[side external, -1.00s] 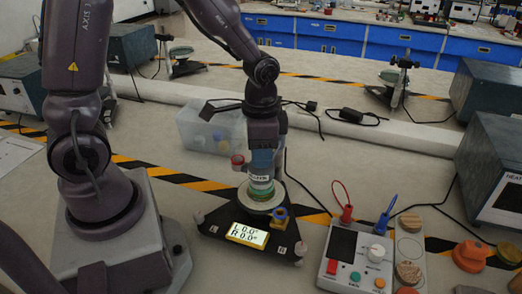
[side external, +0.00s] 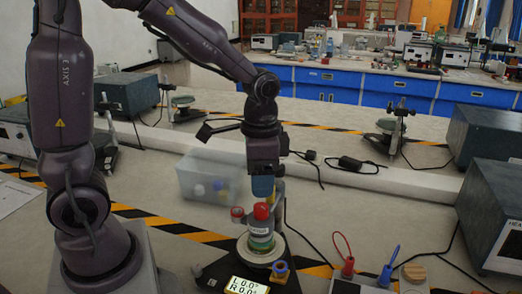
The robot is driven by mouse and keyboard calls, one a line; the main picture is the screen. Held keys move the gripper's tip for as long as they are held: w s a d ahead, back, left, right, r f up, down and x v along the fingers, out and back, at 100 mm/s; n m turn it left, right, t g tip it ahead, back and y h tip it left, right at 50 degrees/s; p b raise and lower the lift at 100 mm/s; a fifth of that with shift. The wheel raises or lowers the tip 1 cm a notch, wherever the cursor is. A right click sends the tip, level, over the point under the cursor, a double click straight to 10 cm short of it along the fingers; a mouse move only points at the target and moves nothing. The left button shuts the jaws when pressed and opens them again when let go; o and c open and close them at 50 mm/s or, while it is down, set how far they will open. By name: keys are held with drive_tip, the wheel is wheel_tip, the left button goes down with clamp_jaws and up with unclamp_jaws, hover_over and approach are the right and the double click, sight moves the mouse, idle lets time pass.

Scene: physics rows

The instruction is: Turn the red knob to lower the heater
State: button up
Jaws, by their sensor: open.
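A red knob-like top (side external: 262,211) sits on an upright cylinder (side external: 260,229) with a pale label and green lower part. The cylinder stands on a pale round plate on a dark stand. My gripper (side external: 262,196) points down just above the red top, open, with blue fingers; it appears apart from it. The gap between the fingers is hard to see from this side. A smaller red part (side external: 238,213) shows to the left of the cylinder.
A lit display (side external: 247,286) is on the stand's front, beside a blue-and-yellow part (side external: 280,270). A control box with red (side external: 347,266) and blue (side external: 388,274) plugs is cut off at the lower right. A clear bin (side external: 212,177) stands behind. Cables lie on the bench.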

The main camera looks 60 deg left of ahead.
sight(260, 206)
wheel_tip(260, 206, up, 7)
drive_tip(key=shift+f, duration=0.2)
idle(0.3)
drive_tip(key=s+d+r+n+t, duration=0.1)
drive_tip(key=s+r+n+t, duration=0.3)
drive_tip(key=s, duration=0.6)
drive_tip(key=shift+d+r+t, duration=0.15)
drive_tip(key=shift+d+t, duration=0.05)
drive_tip(key=shift+t, duration=0.6)
idle(1.0)
